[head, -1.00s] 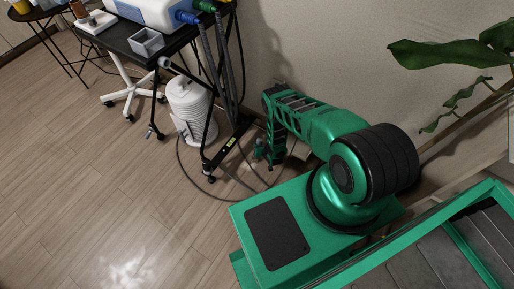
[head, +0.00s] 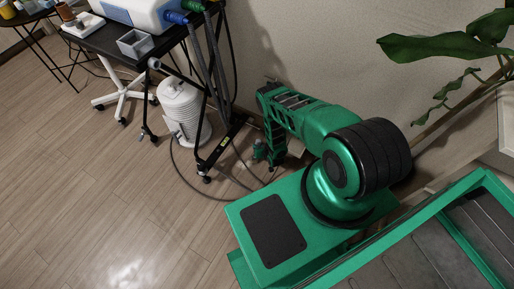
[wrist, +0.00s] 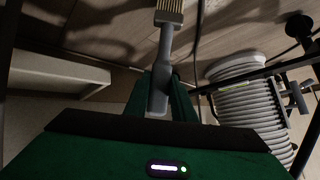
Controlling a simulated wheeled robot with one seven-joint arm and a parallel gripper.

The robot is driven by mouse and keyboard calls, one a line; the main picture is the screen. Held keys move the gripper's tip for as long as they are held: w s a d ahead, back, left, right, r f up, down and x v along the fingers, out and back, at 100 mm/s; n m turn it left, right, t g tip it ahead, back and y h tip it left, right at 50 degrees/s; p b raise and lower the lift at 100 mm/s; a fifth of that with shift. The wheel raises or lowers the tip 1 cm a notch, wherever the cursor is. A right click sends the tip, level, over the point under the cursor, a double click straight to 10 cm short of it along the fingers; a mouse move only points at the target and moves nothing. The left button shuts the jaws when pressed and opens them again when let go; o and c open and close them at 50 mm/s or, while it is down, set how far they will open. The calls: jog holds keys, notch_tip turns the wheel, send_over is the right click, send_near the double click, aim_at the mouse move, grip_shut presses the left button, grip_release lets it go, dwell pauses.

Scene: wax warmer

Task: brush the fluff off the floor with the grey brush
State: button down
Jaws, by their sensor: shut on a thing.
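The grey brush (wrist: 164,50) is in my gripper in the wrist view. Its grey handle runs up from between the green fingers and its pale bristles (wrist: 169,10) are at the top edge. My gripper (wrist: 161,88) is shut on the handle. In the head view my gripper (head: 267,152) hangs low beside the wall, and the brush cannot be made out there. I cannot make out any fluff on the floor (head: 90,190) in either view.
A black trolley (head: 105,45) with a white-blue machine (head: 150,10) stands at upper left. A white ribbed canister (head: 180,105), also in the wrist view (wrist: 245,95), and a dark cable lie near my arm. A plant (head: 445,47) is at right. Floor at lower left is clear.

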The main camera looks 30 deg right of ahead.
jog(key=shift+a, duration=0.1)
jog(key=shift+w+a, duration=0.25)
jog(key=shift+a, duration=0.55)
jog(key=shift+w+a, duration=0.2)
jog(key=shift+a, duration=0.6)
jog(key=shift+w+a, duration=0.2)
jog(key=shift+a, duration=0.6)
jog(key=shift+w+a, duration=0.15)
jog(key=shift+a, duration=0.75)
jog(key=a, duration=0.1)
jog(key=w+a, duration=0.1)
jog(key=a, duration=0.1)
jog(key=shift+s, duration=0.1)
